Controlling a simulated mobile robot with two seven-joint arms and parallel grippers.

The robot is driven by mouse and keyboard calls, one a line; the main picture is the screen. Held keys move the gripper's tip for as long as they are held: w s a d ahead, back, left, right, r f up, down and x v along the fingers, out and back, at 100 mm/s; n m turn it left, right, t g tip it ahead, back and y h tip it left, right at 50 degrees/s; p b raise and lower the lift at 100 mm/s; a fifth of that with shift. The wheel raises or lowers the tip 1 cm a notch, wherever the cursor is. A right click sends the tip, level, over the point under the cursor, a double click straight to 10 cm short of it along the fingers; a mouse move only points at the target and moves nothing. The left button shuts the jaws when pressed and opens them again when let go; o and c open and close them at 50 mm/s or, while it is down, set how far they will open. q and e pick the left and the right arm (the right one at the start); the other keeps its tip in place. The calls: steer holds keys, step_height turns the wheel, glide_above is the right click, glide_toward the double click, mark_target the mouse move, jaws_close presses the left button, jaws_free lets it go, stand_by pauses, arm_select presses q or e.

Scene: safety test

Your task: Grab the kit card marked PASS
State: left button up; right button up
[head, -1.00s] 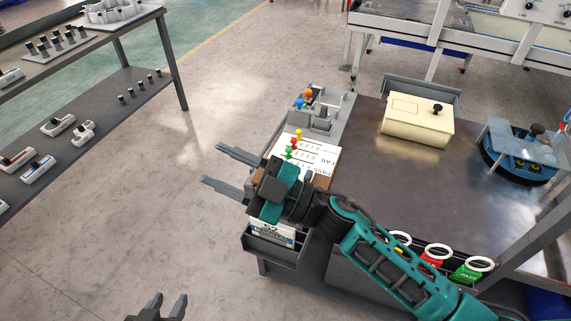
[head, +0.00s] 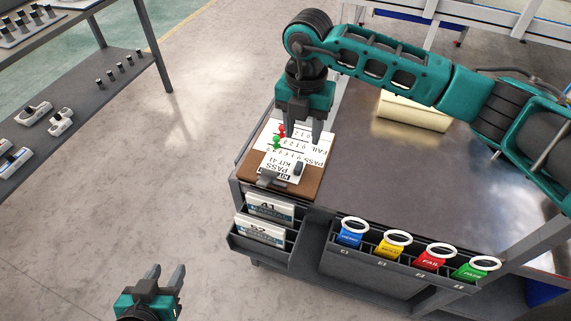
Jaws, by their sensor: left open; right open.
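A white card (head: 271,168) with the words PASS and KIT 41 lies on a brown clipboard (head: 309,188) at the table's left front corner. Other white sheets with PASS and FAIL lines lie behind it, with red and green pins on them. My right gripper (head: 303,138) is open and points down over the sheets; I cannot tell whether its fingertips touch them. A green tag marked PASS (head: 470,272) with a white ring sits in the rightmost slot of the front rack. My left gripper (head: 167,271) is open and empty, low over the floor.
White cards marked 41 (head: 270,208) and 52 (head: 259,231) stand in a dark holder on the table's front. Blue (head: 351,238), yellow (head: 390,248) and red FAIL (head: 429,261) tags sit left of the green one. A cream box (head: 412,112) stands behind my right arm.

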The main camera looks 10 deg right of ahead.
mark_target(298, 165)
steer(key=f, duration=1)
steer(key=shift+s+a+f+b, duration=0.1)
steer(key=shift+a+f+b, duration=0.1)
steer(key=shift+a+b, duration=0.15)
steer(key=shift+c, duration=0.4)
jaws_close()
